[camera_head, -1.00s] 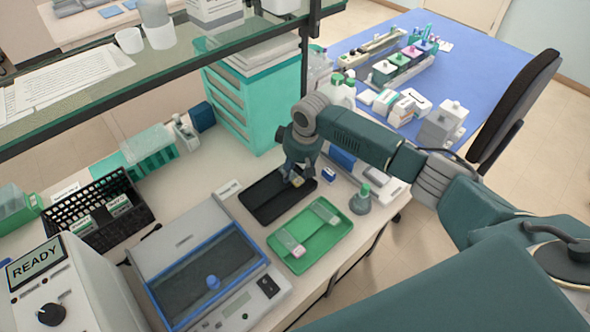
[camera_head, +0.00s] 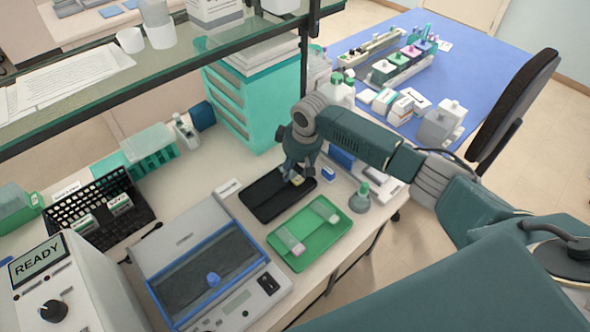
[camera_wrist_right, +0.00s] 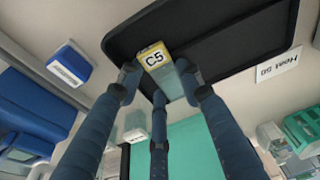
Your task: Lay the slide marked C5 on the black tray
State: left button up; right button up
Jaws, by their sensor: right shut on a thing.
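The slide marked C5 (camera_wrist_right: 155,62) has a yellow label end and a clear glass body. My right gripper (camera_wrist_right: 160,85) is shut on it, with fingers on both sides of the slide. In the right wrist view the slide lies over the black tray (camera_wrist_right: 225,30); I cannot tell whether it touches the tray floor. In the head view my right gripper (camera_head: 297,176) is over the right end of the black tray (camera_head: 262,207), and a bit of the yellow label shows at its fingertips. My left gripper is not in view.
A green tray (camera_head: 293,262) with slides lies in front of the black tray. A small dropper bottle (camera_head: 361,197) and a blue-and-white block (camera_head: 328,174) stand to the right. A blue-framed device (camera_head: 215,285) is at the left front. A shelf (camera_head: 150,75) spans above the bench.

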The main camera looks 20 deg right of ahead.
jog(key=shift+s+f, duration=0.4)
jog(key=shift+f, duration=0.15)
jog(key=o, duration=1.1)
jog(key=shift+o, duration=0.7)
jog(key=shift+w+f, duration=0.1)
jog(key=shift+w, duration=0.05)
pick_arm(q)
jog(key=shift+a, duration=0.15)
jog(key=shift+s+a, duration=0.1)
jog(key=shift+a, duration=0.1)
pick_arm(e)
jog(key=shift+r, duration=0.2)
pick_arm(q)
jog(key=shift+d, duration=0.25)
pick_arm(e)
jog(key=v, duration=1.2)
jog(key=shift+w, duration=0.2)
jog(key=shift+r, duration=0.1)
